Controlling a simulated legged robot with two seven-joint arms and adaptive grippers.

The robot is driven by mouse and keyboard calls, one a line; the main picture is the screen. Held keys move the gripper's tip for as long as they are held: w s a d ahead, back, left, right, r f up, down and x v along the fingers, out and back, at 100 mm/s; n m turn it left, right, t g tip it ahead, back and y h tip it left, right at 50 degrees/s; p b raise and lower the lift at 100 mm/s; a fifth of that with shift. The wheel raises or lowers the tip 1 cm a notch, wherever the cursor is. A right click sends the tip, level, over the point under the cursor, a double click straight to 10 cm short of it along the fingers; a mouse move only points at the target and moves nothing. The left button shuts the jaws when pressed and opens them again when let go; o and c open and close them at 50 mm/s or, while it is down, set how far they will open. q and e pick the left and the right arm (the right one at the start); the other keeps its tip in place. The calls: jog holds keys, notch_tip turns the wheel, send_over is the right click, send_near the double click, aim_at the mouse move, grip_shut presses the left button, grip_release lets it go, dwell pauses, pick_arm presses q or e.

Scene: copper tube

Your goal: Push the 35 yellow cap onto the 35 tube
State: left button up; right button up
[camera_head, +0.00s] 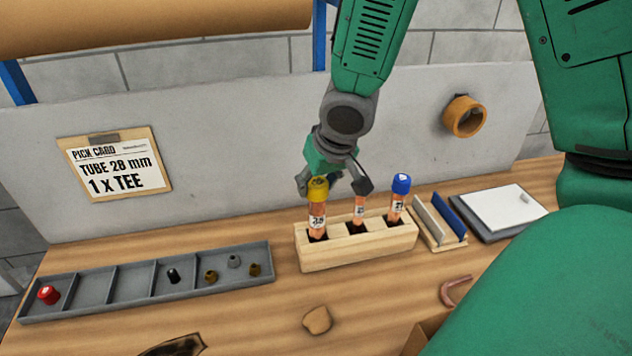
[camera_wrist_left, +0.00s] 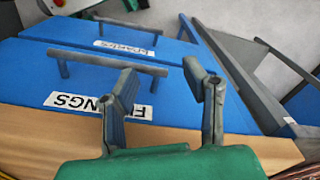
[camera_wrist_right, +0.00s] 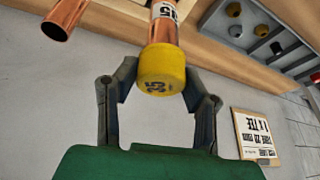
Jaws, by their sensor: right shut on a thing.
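The yellow cap (camera_head: 318,189) sits at the top end of the 35 tube (camera_head: 317,215), which stands upright in the left hole of the wooden block (camera_head: 345,254). In the right wrist view the yellow cap (camera_wrist_right: 161,72), marked 35, is in line with the copper tube (camera_wrist_right: 163,28) and meets it; how deep it is seated cannot be told. My right gripper (camera_head: 335,186) is shut on the cap, its fingers (camera_wrist_right: 159,88) on either side. My left gripper (camera_wrist_left: 162,85) is open and empty in the left wrist view, in front of blue drawers.
An uncapped tube (camera_head: 359,211) and a blue-capped tube (camera_head: 398,198) stand in the same block, close to my right gripper. A grey tray (camera_head: 95,286) with a red cap (camera_head: 48,294) and small fittings lies left. A small rack (camera_head: 440,235) stands right.

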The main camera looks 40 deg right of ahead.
aim_at(321, 184)
jog(key=shift+f+b, duration=0.7)
jog(key=shift+f, duration=0.4)
jog(key=o, duration=0.8)
jog(key=shift+r, duration=0.1)
jog(key=shift+v, duration=3.55)
